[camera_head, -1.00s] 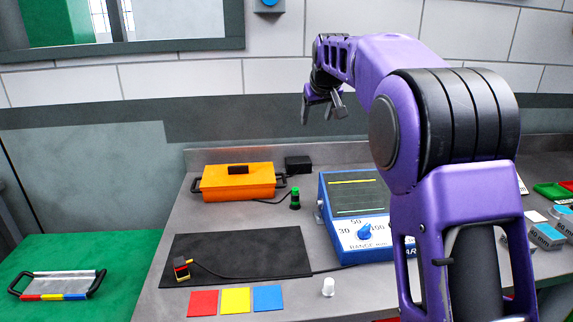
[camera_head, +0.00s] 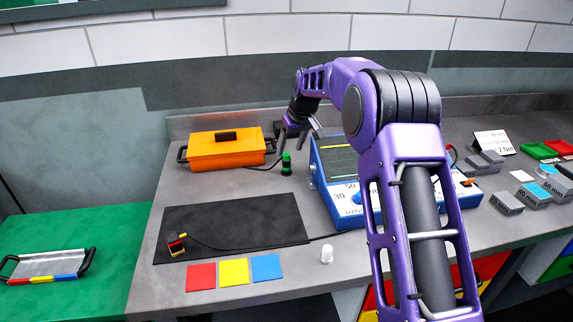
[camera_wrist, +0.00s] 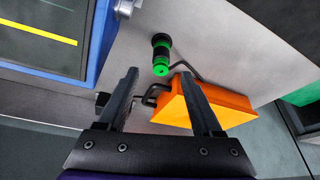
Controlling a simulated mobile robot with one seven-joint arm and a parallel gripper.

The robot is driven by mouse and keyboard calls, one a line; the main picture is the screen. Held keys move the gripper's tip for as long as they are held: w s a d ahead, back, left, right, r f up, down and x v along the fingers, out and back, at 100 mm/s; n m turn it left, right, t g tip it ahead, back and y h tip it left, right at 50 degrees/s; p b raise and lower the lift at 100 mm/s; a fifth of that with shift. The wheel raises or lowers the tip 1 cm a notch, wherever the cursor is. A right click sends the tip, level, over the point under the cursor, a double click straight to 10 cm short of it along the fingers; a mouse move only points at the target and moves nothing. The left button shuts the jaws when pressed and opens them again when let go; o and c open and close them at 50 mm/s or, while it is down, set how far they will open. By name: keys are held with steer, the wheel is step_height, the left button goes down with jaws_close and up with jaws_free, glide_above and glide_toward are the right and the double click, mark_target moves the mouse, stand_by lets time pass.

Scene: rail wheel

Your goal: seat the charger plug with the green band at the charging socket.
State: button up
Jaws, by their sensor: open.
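The charger plug with the green band (camera_head: 287,163) is a small green and black cylinder standing upright on the grey bench, right of the orange case. It also shows in the wrist view (camera_wrist: 161,54), beyond and between the fingertips. My gripper (camera_head: 293,139) is open and empty, above and slightly behind the plug in the head view, apart from it. Its two fingers show spread in the wrist view (camera_wrist: 157,76). A small black box (camera_head: 278,128) at the bench back is mostly hidden behind my gripper. I cannot make out the charging socket for certain.
The orange case (camera_head: 225,149) stands left of the plug, with a dark cable between. The blue meter (camera_head: 337,168) stands close on the right. A black mat (camera_head: 235,222) with a small connector (camera_head: 177,245) lies in front. Coloured squares (camera_head: 233,271) lie nearer.

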mark_target(287, 156)
steer(key=shift+x, duration=3.3)
jaws_close()
